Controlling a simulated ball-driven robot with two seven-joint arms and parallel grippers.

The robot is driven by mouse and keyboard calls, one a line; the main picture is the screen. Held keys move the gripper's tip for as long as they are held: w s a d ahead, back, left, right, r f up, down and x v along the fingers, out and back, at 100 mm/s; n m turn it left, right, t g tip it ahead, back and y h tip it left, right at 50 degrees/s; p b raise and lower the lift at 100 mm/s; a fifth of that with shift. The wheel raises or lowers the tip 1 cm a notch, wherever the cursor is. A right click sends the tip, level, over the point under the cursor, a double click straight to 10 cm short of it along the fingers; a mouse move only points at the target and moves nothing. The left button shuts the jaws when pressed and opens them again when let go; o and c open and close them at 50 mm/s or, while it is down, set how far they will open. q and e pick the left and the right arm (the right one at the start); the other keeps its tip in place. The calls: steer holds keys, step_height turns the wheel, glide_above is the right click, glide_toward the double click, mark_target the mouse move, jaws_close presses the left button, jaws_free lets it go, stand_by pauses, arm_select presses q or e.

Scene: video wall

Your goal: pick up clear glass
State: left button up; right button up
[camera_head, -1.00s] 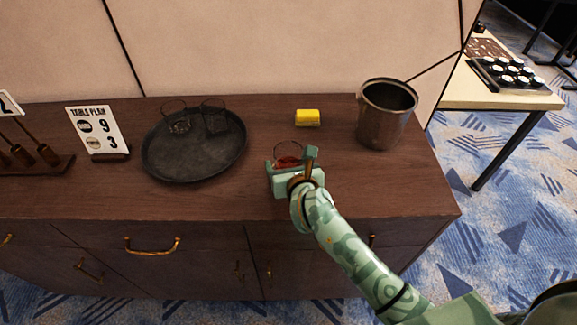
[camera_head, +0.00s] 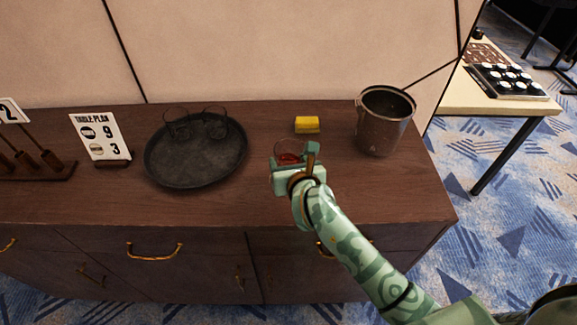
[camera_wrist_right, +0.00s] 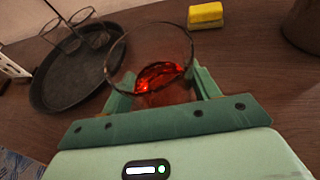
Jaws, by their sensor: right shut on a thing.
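A clear glass (camera_head: 289,150) with red liquid low inside is between the fingers of my right gripper (camera_head: 294,158). In the right wrist view the same glass (camera_wrist_right: 150,50) shows its round rim toward the camera, and the gripper (camera_wrist_right: 165,90) is shut on it, one finger on each side. The gripper hides the glass's lower part in the head view, so I cannot tell how far its base is from the cabinet top. Two other clear glasses, one at left (camera_head: 176,122) and one at right (camera_head: 215,122), stand on the round dark tray (camera_head: 195,165). My left gripper is not in view.
A yellow sponge (camera_head: 307,125) and a metal bucket (camera_head: 383,122) stand behind and right of the gripper. A table plan sign (camera_head: 98,137) is left of the tray. The wooden cabinet top (camera_head: 400,190) is clear at front right.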

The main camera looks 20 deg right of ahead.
mark_target(301, 145)
steer(key=s+d+r, duration=0.1)
steer(key=r, duration=0.1)
steer(key=s+d+r+p, duration=0.2)
steer(key=r, duration=0.1)
steer(key=shift+s+r, duration=0.25)
steer(key=shift+r, duration=0.1)
steer(key=s+d+r+p, duration=0.1)
steer(key=s+d+r, duration=0.2)
steer(key=s+d, duration=0.2)
steer(key=shift+s+d+r, duration=0.3)
steer(key=shift+s+r, duration=0.1)
steer(key=shift+s, duration=0.65)
stand_by(0.4)
